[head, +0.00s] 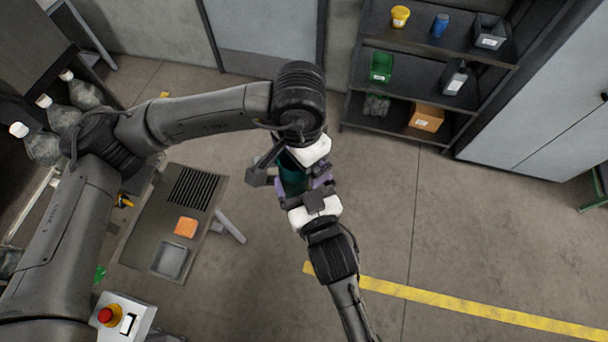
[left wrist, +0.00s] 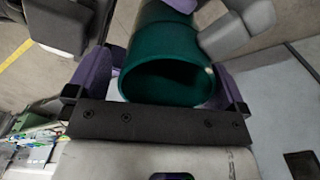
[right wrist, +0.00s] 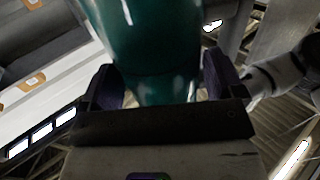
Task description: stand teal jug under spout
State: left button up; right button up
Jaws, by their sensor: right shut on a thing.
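The teal jug (head: 292,178) is held in the air between my two grippers, partly hidden by them in the head view. My right gripper (head: 304,188) is shut on it; in the right wrist view the jug (right wrist: 150,45) sits between the purple fingers. My left gripper (head: 301,163) is at the jug's other end. In the left wrist view its purple fingers stand on either side of the jug (left wrist: 165,55), whose dark round opening faces the palm. The left fingers look open around it; firm contact cannot be seen. I cannot make out a spout.
A low bench (head: 150,225) at left carries an orange block (head: 186,227) and a grey tray (head: 171,260). A red-button box (head: 122,318) stands in front. White-capped bottles (head: 85,93) stand at far left. A shelf unit (head: 420,62) is at the back right.

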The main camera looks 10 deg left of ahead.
pick_arm(q)
jog(key=shift+o, duration=0.6)
jog(key=shift+s+d, duration=0.1)
jog(key=shift+d, duration=0.05)
pick_arm(e)
jog(key=shift+a, duration=0.1)
